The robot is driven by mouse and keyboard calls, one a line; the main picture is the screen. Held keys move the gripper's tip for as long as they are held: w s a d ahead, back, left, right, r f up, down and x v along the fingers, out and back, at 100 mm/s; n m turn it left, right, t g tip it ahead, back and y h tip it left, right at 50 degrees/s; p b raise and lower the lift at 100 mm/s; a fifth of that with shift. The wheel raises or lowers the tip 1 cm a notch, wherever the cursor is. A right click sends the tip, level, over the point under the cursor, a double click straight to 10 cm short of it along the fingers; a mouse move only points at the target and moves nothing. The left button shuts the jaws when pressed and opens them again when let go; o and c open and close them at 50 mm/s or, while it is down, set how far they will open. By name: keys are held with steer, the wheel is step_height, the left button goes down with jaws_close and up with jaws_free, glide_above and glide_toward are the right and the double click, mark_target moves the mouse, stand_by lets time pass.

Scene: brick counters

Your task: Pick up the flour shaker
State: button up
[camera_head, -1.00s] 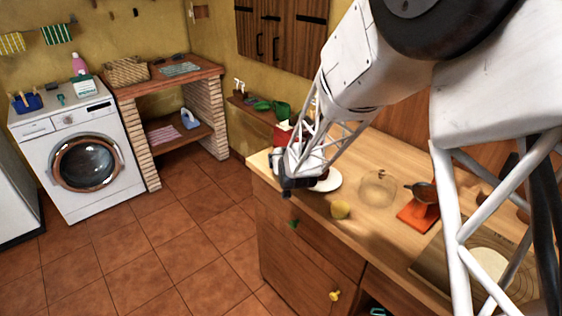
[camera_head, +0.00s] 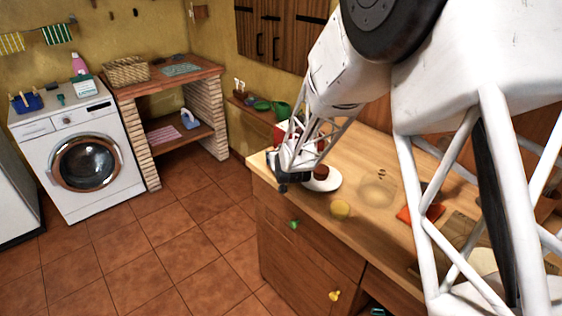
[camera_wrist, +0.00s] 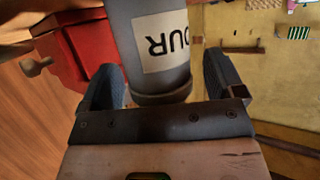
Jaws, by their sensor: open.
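The flour shaker (camera_wrist: 162,45) is a grey cylinder with a white label reading part of "FLOUR", seen in the wrist view. It stands between the two blue-grey fingers of my gripper (camera_wrist: 163,85), which are apart, one on either side of it. A gap shows on the right; I cannot tell whether the left finger touches. In the head view my gripper (camera_head: 284,184) is at the far left end of the wooden counter, and the shaker is not clearly visible behind my arm.
A red container (camera_wrist: 80,40) stands close beside the shaker. The floor at left is free.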

steer(key=c, duration=1.1)
steer(key=shift+r, duration=0.15)
steer(key=shift+r, duration=0.8)
step_height(320, 180, up, 2)
steer(key=s+d, duration=0.1)
steer(key=s, duration=0.4)
steer(key=s+d, duration=0.2)
steer(key=s, duration=0.3)
steer(key=s+d+r, duration=0.1)
steer(key=s, duration=0.4)
steer(key=shift+s+d+r, duration=0.1)
steer(key=shift+s+d, duration=0.05)
steer(key=shift+d, duration=0.15)
